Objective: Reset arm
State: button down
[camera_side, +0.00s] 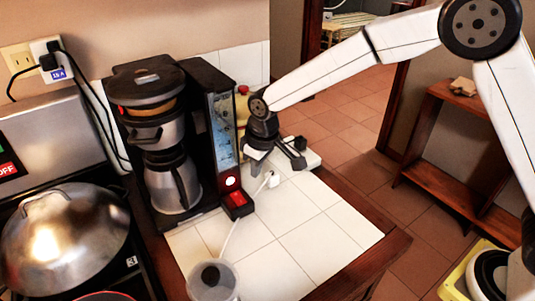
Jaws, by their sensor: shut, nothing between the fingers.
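My gripper (274,160) hangs at the end of my white arm, over the back part of the white tiled counter, just right of the coffee machine. It is shut and holds nothing. The coffee machine (222,130) is black and silver and stands upright, with a steel carafe (172,187) in its lower bay. A red switch block (238,203) with a lit button above it sits at the machine's front right corner. A small white piece (272,180) with a white cable lies just below my gripper; I cannot tell whether they touch.
A domed steel lid (65,240) covers a pan on the stove at left. A clear cup (213,281) with something dark inside stands at the front. The white tiles (315,225) right of centre are clear up to the wooden counter edge (372,262). Black cords hang from the wall outlet (22,60).

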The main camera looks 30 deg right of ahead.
jog(key=s+d+m+t, duration=0.1)
jog(key=s+d+m, duration=0.4)
jog(key=s+d, duration=1.3)
jog(key=shift+s+r+h, duration=0.15)
jog(key=shift+s+h, duration=0.25)
jog(key=shift+s, duration=0.85)
